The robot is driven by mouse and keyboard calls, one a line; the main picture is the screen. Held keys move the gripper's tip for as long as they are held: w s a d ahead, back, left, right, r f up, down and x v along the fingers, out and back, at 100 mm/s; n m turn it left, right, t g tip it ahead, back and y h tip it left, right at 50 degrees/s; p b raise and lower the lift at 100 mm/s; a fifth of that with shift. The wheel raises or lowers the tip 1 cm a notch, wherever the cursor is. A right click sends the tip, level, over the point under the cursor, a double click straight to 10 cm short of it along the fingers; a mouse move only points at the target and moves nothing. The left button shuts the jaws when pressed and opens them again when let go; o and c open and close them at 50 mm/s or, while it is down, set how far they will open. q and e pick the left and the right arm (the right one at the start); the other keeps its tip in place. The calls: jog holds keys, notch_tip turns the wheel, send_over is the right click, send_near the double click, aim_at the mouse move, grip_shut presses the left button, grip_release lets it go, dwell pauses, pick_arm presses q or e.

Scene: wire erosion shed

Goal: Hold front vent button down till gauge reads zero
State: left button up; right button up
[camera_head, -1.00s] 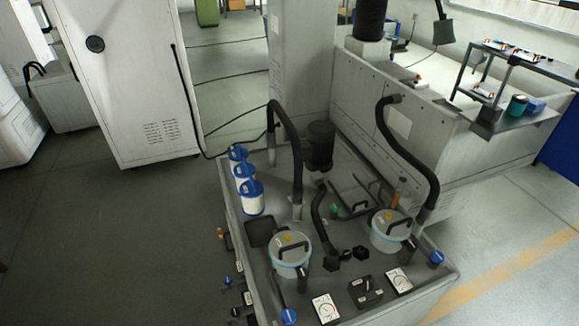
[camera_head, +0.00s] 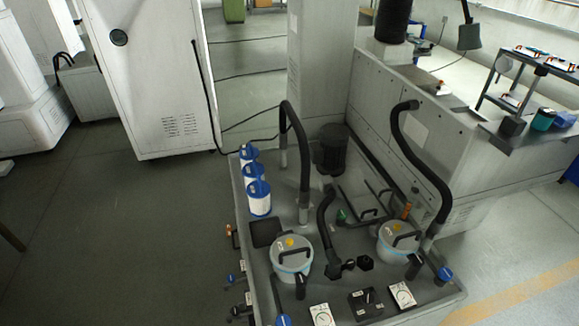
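A grey filter station fills the lower middle of the head view. Two round white canisters with black lid handles stand on it: a left canister (camera_head: 291,266) and a right canister (camera_head: 398,250). Each lid carries a small yellow spot, the left one (camera_head: 289,242) and the right one (camera_head: 396,227), possibly vent buttons. Two white dial gauges, a left gauge (camera_head: 321,315) and a right gauge (camera_head: 402,295), sit at the station's near edge. Their needles are too small to read. Neither of my grippers is in view.
Black hoses (camera_head: 297,140) arch over the station. White-and-blue filter cartridges (camera_head: 259,198) line its left side. A black switch box (camera_head: 366,304) lies between the gauges, and blue-handled levers (camera_head: 445,274) stand near the edge. Open floor (camera_head: 110,240) lies to the left; a white cabinet (camera_head: 150,80) stands behind.

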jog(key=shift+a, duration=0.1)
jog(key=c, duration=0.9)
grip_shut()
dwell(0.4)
